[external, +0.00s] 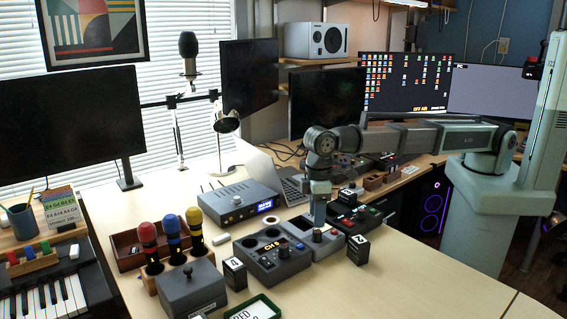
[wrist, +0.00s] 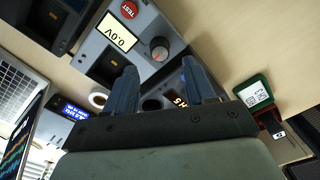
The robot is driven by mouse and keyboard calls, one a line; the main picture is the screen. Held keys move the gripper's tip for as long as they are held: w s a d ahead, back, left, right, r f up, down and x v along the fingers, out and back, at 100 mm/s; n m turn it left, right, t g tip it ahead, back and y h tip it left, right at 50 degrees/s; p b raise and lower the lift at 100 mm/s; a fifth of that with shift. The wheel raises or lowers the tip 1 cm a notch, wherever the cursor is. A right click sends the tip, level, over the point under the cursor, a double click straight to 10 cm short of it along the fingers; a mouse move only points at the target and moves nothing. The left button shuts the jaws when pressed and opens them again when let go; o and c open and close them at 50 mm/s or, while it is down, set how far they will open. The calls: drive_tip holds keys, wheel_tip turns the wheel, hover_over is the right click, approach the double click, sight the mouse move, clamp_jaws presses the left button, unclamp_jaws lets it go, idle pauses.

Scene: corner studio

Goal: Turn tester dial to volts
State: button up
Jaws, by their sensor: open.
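The tester (wrist: 88,45) is a grey box in the wrist view, with a lit screen (wrist: 118,33) reading 0.0V, a red TEST button (wrist: 129,9) and a dark slot. Its dial (wrist: 160,49) is a round grey knob with an orange-red mark. Labels around the dial are too small to read. In the external view the tester (external: 326,251) stands in the middle of the table, partly behind my arm. My gripper (wrist: 158,69) is open and empty, pointing down at the tester. The dial lies just beyond the fingertips, between their lines; I see no contact. In the external view my gripper (external: 318,218) is over the tester.
A dark console marked CH 5 (external: 272,262) stands close left of the tester. A black block marked 3 (external: 358,249) is close on its right. A blue-grey box with a lit display (external: 238,202) stands behind. Bare table (external: 420,265) lies to the right.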

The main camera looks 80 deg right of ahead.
sight(316, 231)
wheel_tip(316, 231, up, 8)
idle(0.4)
drive_tip(key=shift+d, duration=0.1)
